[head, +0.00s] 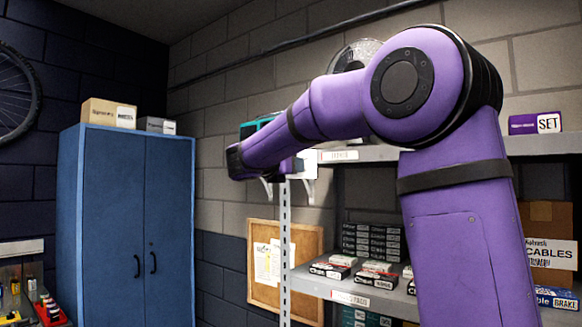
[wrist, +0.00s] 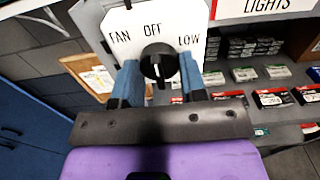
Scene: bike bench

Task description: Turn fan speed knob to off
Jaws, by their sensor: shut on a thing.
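The fan speed knob (wrist: 158,56) is black and round, on a white dial plate (wrist: 176,18) lettered FAN, OFF and LOW. In the wrist view it sits just below the word OFF, with a small pale mark on its lower face. I cannot tell for sure which setting it points to. My gripper (wrist: 158,72) is shut on the knob, with one blue-grey finger on each side of it. The rest of the dial below the knob is hidden by my gripper. In the head view my arm hides the knob and the fingers.
Metal shelving (head: 346,291) with several small boxes stands behind and right of my arm. A blue cabinet (head: 110,220) stands at the left with boxes on top. A cork board (head: 262,290) is on the wall between them. A purple box (head: 535,123) sits on the upper shelf.

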